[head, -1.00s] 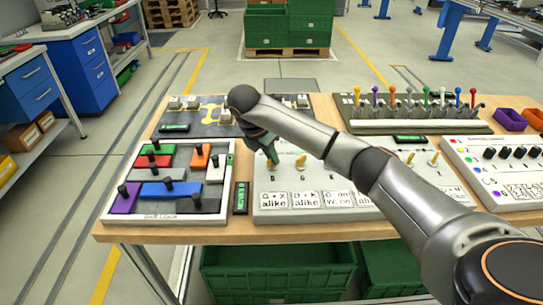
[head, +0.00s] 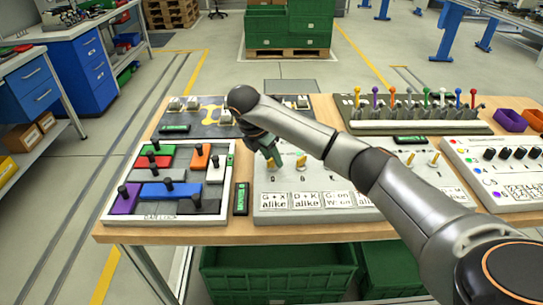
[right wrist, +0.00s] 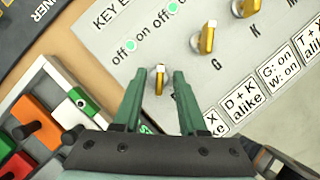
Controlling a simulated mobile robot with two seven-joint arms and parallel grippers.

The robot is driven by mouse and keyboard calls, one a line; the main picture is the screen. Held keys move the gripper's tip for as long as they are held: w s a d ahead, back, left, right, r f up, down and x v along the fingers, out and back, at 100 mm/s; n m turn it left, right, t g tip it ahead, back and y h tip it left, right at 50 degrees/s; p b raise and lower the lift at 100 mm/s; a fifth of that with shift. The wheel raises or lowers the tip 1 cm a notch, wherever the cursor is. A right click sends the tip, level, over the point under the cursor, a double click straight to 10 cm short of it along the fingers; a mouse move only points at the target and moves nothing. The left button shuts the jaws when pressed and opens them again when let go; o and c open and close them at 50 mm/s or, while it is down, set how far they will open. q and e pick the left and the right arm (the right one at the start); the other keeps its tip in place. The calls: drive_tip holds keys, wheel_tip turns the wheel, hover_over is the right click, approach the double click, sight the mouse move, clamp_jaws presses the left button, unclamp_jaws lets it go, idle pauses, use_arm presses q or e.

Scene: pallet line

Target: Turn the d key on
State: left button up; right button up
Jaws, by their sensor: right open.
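The key panel (head: 335,212) is a pale grey board with a row of yellow-gold keys. The leftmost key (head: 272,163), taken as the d key, also shows in the right wrist view (right wrist: 159,82); its letter is mostly hidden by the gripper. My right gripper (head: 267,148) is over this key from above. In the right wrist view its two green fingers (right wrist: 157,84) are open, one on each side of the key, with gaps showing. The G key (right wrist: 207,38) stands to the right. "Off" and "on" marks show above the keys. My left gripper is out of view.
A sliding-block board (head: 165,217) with knobs lies left of the panel, with a small display (head: 241,198) between. A dark board (head: 190,128) is behind. A rack of coloured levers (head: 415,125) stands at the back right. My right arm covers the panel's middle.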

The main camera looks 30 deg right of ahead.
drive_tip(key=v, duration=0.5)
drive_tip(key=shift+r, duration=0.1)
wheel_tip(320, 180, up, 6)
drive_tip(key=p, duration=0.2)
hover_over(266, 173)
drive_tip(key=a, duration=0.2)
drive_tip(key=shift+s+a+r, duration=0.3)
drive_tip(key=shift+s+r, duration=0.05)
drive_tip(key=shift+r, duration=0.05)
